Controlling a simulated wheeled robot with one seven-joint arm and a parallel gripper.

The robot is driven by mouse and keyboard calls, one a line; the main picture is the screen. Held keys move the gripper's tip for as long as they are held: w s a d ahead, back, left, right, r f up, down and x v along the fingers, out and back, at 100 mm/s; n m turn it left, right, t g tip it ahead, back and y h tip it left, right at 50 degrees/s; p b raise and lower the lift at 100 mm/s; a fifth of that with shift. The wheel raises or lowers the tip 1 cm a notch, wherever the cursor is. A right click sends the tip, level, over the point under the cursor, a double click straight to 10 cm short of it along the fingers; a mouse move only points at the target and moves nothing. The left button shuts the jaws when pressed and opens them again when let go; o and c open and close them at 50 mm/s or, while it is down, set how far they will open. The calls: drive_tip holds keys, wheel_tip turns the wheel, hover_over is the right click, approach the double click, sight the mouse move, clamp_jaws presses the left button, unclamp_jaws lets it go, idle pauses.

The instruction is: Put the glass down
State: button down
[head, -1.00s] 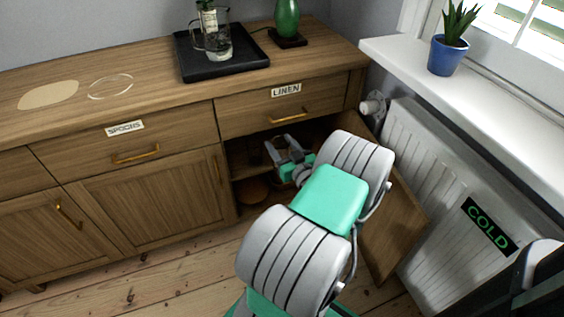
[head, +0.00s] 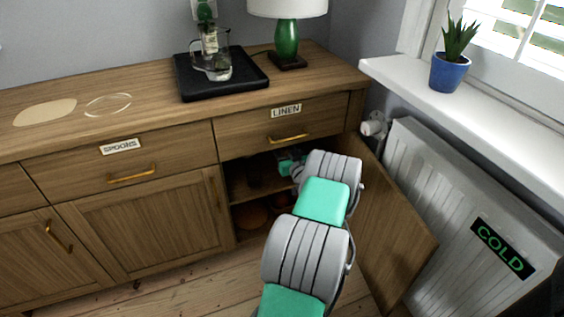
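My gripper (head: 287,165) is inside the open cupboard under the LINEN drawer, on the upper shelf level. My own arm and the shade hide its fingers, so I cannot see whether it is open or shut. No drinking glass shows clearly; a dim dark shape stands on the shelf left of my gripper, too dark to make out. A clear glass jug (head: 212,66) with a bottle in or behind it stands on a black tray (head: 247,82) on the sideboard top.
The cupboard door (head: 385,235) stands open to the right, close to my arm and the radiator (head: 447,190). A round brown thing (head: 252,215) lies on the lower shelf. A beige oval mat (head: 45,113) and a clear ring (head: 108,105) lie on top.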

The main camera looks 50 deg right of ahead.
drive_tip(key=f, duration=0.1)
drive_tip(key=f+b, duration=0.1)
drive_tip(key=w+f, duration=0.1)
drive_tip(key=shift+d, duration=0.4)
wheel_tip(320, 180, down, 4)
drive_tip(key=shift+f+b, duration=0.1)
drive_tip(key=shift+b, duration=1.1)
drive_tip(key=shift+w+d, duration=0.1)
drive_tip(key=shift+w, duration=0.15)
drive_tip(key=shift+r, duration=0.2)
drive_tip(key=shift+f+b, duration=0.3)
drive_tip(key=c, duration=0.6)
unclamp_jaws()
drive_tip(key=shift+r, duration=0.1)
